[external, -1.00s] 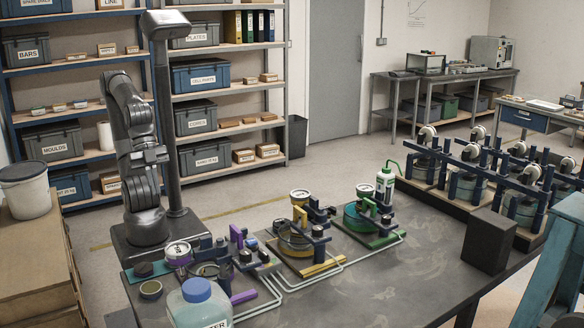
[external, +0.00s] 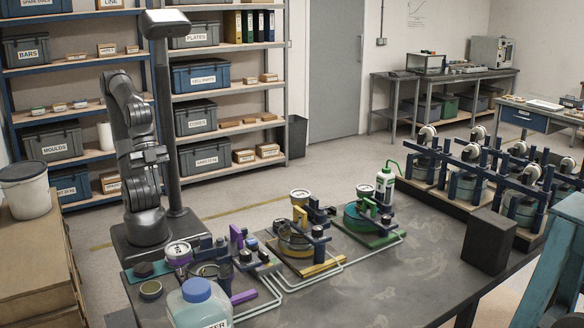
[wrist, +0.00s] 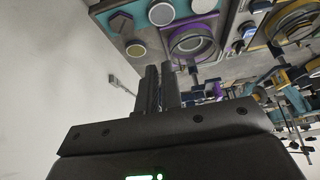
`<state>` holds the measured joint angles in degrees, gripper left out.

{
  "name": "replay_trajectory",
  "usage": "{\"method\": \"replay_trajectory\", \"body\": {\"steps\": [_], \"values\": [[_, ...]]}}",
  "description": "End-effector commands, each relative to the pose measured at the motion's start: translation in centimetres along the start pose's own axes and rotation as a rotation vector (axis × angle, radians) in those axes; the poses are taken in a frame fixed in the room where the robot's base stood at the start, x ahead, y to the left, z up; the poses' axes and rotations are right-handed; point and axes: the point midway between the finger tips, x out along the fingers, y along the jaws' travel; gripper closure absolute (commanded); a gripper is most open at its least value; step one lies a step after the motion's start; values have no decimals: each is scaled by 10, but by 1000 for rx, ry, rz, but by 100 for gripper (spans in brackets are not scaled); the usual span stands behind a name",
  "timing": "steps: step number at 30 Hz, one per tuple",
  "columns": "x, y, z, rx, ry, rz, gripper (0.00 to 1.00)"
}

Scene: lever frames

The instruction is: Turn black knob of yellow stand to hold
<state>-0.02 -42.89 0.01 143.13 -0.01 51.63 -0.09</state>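The yellow stand (external: 322,268) is the middle of three similar stands on the dark table in the external view. My gripper (external: 155,154) is at the left, above my base, well away from the yellow stand. In the wrist view the two fingers of my gripper (wrist: 162,66) are close together, with nothing seen between them. Part of a yellow ring (wrist: 295,20) shows at upper right.
A purple stand (external: 243,296) is nearest my arm, with its own black knobs. A green stand (external: 375,243) and a white bottle (external: 384,185) are to the right. A blue-capped jar (external: 197,290) is at the front. A dark block (external: 489,240) stands at right; the table's middle front is clear.

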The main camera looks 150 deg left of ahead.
Motion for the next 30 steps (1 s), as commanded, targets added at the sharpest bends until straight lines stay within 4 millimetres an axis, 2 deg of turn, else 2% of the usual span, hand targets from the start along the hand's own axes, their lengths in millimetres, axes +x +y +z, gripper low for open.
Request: {"method": "replay_trajectory", "body": {"steps": [1,5,10,20,24,30], "values": [[-1,-1,-3,-9,-2,0,90],[-7,-7,-25,-77,-24,-3,80],[-16,-28,-79,-251,-77,-13,66],[-15,-88,-183,-619,-177,-62,65],[-6,-119,-220,-770,-217,-93,65],[14,-169,-266,-980,-268,-150,65]]}}
